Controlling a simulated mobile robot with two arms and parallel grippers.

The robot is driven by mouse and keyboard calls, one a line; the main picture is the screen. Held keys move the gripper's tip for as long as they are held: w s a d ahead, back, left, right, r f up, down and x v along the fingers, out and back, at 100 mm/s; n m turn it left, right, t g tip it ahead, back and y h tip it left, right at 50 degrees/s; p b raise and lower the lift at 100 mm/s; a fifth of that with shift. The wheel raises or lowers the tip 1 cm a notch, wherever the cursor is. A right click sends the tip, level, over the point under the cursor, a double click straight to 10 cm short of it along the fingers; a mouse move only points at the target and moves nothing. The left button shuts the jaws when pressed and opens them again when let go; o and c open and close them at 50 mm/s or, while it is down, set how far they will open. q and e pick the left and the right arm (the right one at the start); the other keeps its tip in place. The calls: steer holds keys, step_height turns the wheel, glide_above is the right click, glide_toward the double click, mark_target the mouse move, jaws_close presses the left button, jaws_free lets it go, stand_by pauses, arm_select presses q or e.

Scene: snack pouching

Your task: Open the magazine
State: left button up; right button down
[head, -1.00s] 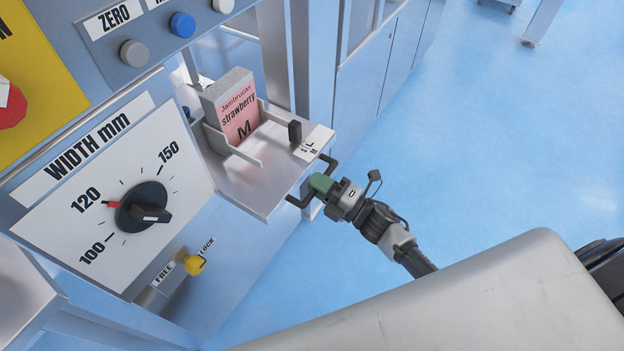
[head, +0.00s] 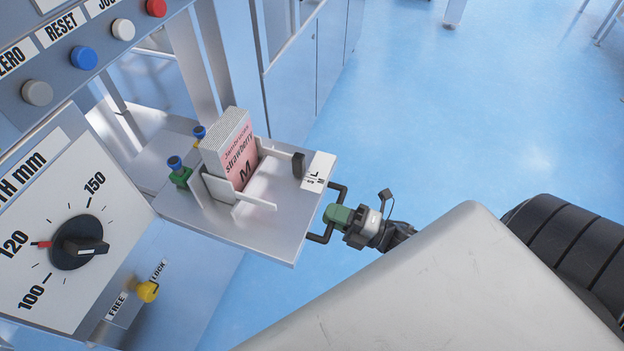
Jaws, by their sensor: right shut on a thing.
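The magazine (head: 270,240) is a grey metal tray that sticks out of the machine's front. It holds a stack of pink and white strawberry pouches (head: 238,160), standing between low guides. A black bracket-shaped handle (head: 320,239) is on its right edge. My right gripper (head: 338,216), with green fingers, is shut on this handle. Blue-topped knobs (head: 175,163) show at the tray's inner left end, one on a green base. My left gripper is not in view.
The machine panel on the left has a WIDTH dial (head: 80,246), a yellow FREE/LOCK knob (head: 147,291) and several buttons above. Pale cabinets (head: 310,70) stand behind. The blue floor (head: 450,120) to the right is clear.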

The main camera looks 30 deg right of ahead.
steer(key=r+v, duration=0.1)
steer(key=v, duration=0.7)
steer(key=shift+s+d+r, duration=0.2)
steer(key=shift+s+r, duration=0.05)
steer(key=shift+s, duration=0.05)
steer(key=c, duration=1.1)
jaws_free()
steer(key=b+v, duration=0.1)
steer(key=v, duration=1)
steer(key=shift+w, duration=0.1)
